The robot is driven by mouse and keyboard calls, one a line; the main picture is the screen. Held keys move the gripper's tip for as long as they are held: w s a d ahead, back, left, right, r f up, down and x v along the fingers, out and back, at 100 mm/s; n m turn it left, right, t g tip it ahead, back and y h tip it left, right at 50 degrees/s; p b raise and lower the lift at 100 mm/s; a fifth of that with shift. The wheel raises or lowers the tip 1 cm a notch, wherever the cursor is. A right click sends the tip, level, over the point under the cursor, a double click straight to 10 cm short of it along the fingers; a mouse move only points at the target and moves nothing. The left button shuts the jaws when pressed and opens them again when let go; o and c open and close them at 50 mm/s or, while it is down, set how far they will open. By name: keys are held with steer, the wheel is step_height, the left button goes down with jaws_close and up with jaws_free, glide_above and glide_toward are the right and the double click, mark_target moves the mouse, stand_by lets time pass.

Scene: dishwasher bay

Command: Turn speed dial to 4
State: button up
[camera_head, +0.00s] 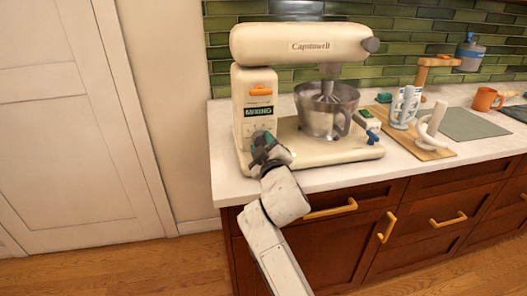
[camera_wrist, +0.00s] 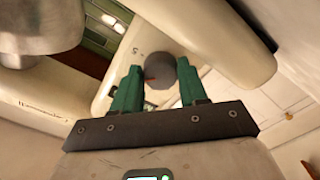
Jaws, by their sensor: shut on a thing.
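The cream stand mixer (camera_head: 305,42) stands on the white counter, with a steel bowl (camera_head: 318,122) under its head. Its column carries an orange lever (camera_head: 261,91) and a dark panel reading MIXING (camera_head: 258,111). My gripper (camera_head: 262,143) is at the lower front of the column and hides the speed dial in the head view. In the wrist view, the round grey speed dial (camera_wrist: 163,69) sits between the green fingers of my gripper (camera_wrist: 160,84), which are shut on it. A small orange mark shows at its left side.
Right of the mixer are a small device with a green screen (camera_head: 366,115), a wooden board (camera_head: 432,153) with white attachments, a grey-green mat (camera_head: 470,124) and an orange mug (camera_head: 485,99). Drawer handles (camera_head: 330,210) stick out below the counter. Open floor lies to the left.

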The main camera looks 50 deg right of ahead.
steer(key=shift+f+m+b, duration=0.2)
steer(key=shift+m+b, duration=0.2)
steer(key=shift+m, duration=0.3)
steer(key=o, duration=1)
steer(key=shift+r, duration=0.1)
steer(key=shift+o, duration=0.2)
steer(key=v, duration=1)
steer(key=shift+s+a+b, duration=0.25)
steer(key=shift+s+b, duration=0.05)
steer(key=shift+b, duration=0.15)
